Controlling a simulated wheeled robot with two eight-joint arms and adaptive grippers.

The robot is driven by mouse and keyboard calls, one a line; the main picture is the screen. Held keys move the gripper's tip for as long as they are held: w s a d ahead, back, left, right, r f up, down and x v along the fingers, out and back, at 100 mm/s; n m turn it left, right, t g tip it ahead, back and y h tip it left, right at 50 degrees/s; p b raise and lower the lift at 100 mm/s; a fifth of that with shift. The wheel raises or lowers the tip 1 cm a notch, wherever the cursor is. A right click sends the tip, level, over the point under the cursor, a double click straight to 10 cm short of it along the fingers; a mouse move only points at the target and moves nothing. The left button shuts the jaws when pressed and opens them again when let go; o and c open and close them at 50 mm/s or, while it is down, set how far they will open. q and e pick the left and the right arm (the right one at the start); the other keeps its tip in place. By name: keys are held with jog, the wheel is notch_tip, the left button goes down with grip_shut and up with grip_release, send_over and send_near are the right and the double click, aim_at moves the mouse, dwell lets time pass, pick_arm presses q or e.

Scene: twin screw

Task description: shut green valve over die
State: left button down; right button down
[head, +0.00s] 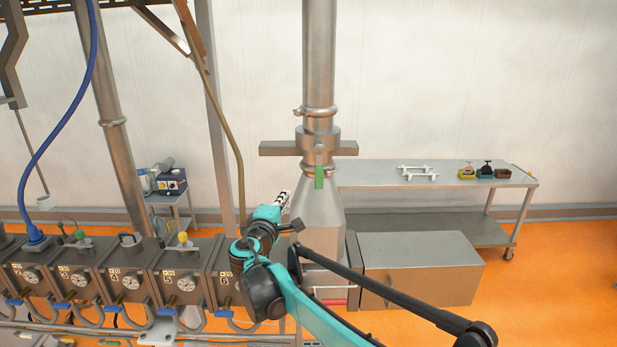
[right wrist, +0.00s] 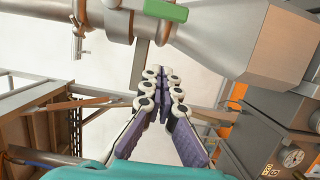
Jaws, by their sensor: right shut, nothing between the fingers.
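The green valve handle (head: 319,178) sits on the upright steel pipe, just above the cone-shaped hopper (head: 320,208). It hangs down, roughly in line with the pipe. My left gripper is out of view.
A row of numbered grey barrel blocks (head: 118,278) stands at the left, partly behind my right arm. A steel table (head: 430,176) holds small items at the back right. Orange floor is clear at the far right.

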aim_at(319, 165)
jog(key=w+d+p, duration=0.3)
jog(key=w+d, duration=0.3)
jog(key=w, duration=0.3)
jog(key=shift+w+d, duration=0.3)
jog(key=shift+w, duration=0.05)
jog(key=shift+w+f, duration=0.1)
dwell(0.3)
